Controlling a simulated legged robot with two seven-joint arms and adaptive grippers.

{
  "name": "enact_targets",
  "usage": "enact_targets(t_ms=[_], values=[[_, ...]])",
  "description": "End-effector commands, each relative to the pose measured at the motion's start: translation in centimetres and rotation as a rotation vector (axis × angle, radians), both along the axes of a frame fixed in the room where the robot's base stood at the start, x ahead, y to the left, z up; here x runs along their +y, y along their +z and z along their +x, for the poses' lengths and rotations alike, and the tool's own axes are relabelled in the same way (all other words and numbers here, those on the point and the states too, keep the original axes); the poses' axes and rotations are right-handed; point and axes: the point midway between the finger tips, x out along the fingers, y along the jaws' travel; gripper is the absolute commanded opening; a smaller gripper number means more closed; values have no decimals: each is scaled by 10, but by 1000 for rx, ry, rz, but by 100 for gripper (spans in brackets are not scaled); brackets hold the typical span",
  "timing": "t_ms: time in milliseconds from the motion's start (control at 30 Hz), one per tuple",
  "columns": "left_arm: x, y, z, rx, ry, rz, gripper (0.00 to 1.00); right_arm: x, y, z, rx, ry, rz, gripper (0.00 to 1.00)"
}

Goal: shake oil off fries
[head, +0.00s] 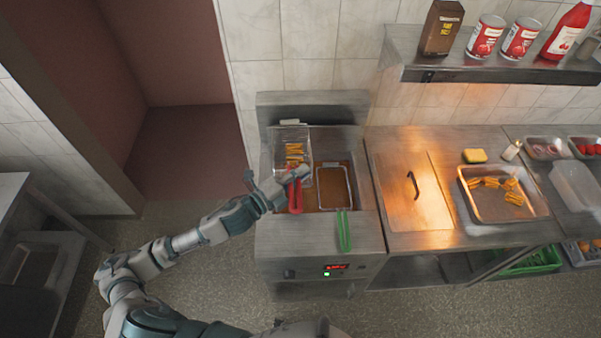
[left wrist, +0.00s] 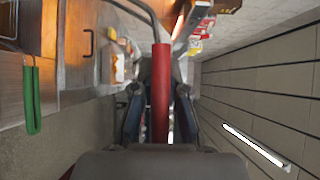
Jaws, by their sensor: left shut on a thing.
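A wire fry basket (head: 280,151) with a red handle (head: 293,197) is at the left side of the fryer (head: 318,238), with several fries (head: 294,152) in it. My left gripper (head: 286,183) is shut on the red handle, which also shows between its fingers in the left wrist view (left wrist: 161,90). The basket appears raised and tilted over the left oil well; its exact height is hard to tell. A second basket (head: 334,187) with a green handle (head: 344,231) sits in the right well, and no fries show in it. My right gripper is not in view.
Right of the fryer is a steel counter with a dark-handled lid (head: 411,185) and a tray (head: 471,205) of fries. A yellow sponge (head: 474,156) lies behind the tray. A shelf (head: 470,70) with cans and bottles hangs above the counter.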

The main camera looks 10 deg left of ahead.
Motion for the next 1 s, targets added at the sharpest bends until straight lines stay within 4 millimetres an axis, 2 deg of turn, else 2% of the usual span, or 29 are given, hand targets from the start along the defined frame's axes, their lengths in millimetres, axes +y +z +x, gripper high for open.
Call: enact_targets(t_ms=[33, 167, 400, 567, 867, 1000], values=[[0, -11, 0, -4, -1, 0, 0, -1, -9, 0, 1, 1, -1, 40], [-1, -21, 0, -4, -2, -1, 0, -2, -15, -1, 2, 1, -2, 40], [0, 9, 0, -9, -2, 0, 0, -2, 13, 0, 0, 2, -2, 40], [0, 17, 0, -6, -1, 0, 0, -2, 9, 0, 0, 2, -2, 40], [0, -20, 0, -4, -2, -1, 0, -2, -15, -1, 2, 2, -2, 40], [0, -15, 0, -6, -2, 0, 0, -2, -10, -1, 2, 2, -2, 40]])
